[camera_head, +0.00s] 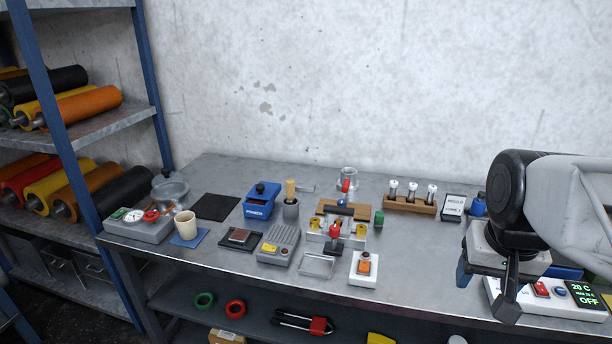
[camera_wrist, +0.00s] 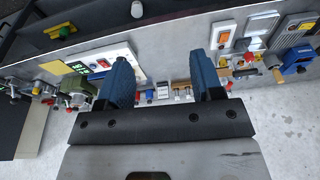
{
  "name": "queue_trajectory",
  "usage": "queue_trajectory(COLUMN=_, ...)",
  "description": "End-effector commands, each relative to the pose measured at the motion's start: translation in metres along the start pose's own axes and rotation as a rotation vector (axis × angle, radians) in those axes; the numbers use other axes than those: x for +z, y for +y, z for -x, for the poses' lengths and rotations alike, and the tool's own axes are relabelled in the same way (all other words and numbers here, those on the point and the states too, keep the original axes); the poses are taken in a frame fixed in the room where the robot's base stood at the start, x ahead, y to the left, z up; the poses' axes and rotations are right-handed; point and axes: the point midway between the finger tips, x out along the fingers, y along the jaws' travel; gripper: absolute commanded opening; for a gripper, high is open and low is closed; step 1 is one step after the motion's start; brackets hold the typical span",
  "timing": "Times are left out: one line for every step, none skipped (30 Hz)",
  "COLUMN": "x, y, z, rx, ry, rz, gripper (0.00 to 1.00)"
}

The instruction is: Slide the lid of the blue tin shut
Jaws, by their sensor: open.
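A blue box-like tin (camera_head: 262,200) with a pale label on its front stands toward the back of the bench, left of centre. A small dark knob shows on its top; how far its lid is open is too small to tell. What looks like the same blue tin (camera_wrist: 297,60) is at the right edge of the wrist view. My gripper (camera_head: 486,298) hangs above the right end of the bench, far to the right of the tin. Its two blue fingers (camera_wrist: 160,62) are spread apart with nothing between them.
Between my gripper and the tin stand a white switch box (camera_head: 364,270), a clamp fixture with a red knob (camera_head: 334,231) and a wooden rack of tubes (camera_head: 410,203). A grey ribbed box (camera_head: 279,245) and a wood-handled cup (camera_head: 291,210) stand close to the tin. A black mat (camera_head: 215,207) lies left of it.

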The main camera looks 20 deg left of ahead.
Motion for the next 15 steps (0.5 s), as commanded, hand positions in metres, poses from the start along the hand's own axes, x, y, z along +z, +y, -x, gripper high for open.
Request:
queue_trajectory(x=-0.012, y=-0.005, z=0.002, rx=-0.002, ry=-0.005, rz=-0.001, gripper=0.60)
queue_trajectory(x=-0.019, y=-0.008, z=0.003, rx=-0.003, ry=-0.007, rz=-0.002, gripper=0.60)
queue_trajectory(x=-0.028, y=-0.012, z=0.004, rx=-0.004, ry=-0.009, rz=-0.006, gripper=0.60)
queue_trajectory(x=-0.034, y=-0.015, z=0.005, rx=-0.005, ry=-0.011, rz=-0.008, gripper=0.60)
queue_trajectory(x=-0.041, y=-0.017, z=0.006, rx=-0.005, ry=-0.013, rz=-0.010, gripper=0.60)
queue_trajectory(x=-0.050, y=-0.021, z=0.007, rx=-0.006, ry=-0.016, rz=-0.013, gripper=0.60)
queue_trajectory(x=-0.056, y=-0.025, z=0.008, rx=-0.007, ry=-0.019, rz=-0.016, gripper=0.60)
queue_trajectory(x=-0.063, y=-0.028, z=0.009, rx=-0.008, ry=-0.020, rz=-0.018, gripper=0.60)
queue_trajectory(x=-0.071, y=-0.032, z=0.009, rx=-0.009, ry=-0.024, rz=-0.020, gripper=0.60)
queue_trajectory(x=-0.078, y=-0.036, z=0.010, rx=-0.009, ry=-0.026, rz=-0.022, gripper=0.60)
queue_trajectory(x=-0.085, y=-0.039, z=0.011, rx=-0.010, ry=-0.028, rz=-0.025, gripper=0.60)
queue_trajectory(x=-0.093, y=-0.043, z=0.011, rx=-0.011, ry=-0.032, rz=-0.028, gripper=0.60)
queue_trajectory(x=-0.100, y=-0.047, z=0.011, rx=-0.012, ry=-0.033, rz=-0.029, gripper=0.60)
queue_trajectory(x=-0.106, y=-0.051, z=0.011, rx=-0.012, ry=-0.035, rz=-0.031, gripper=0.60)
queue_trajectory(x=-0.115, y=-0.056, z=0.011, rx=-0.013, ry=-0.038, rz=-0.035, gripper=0.60)
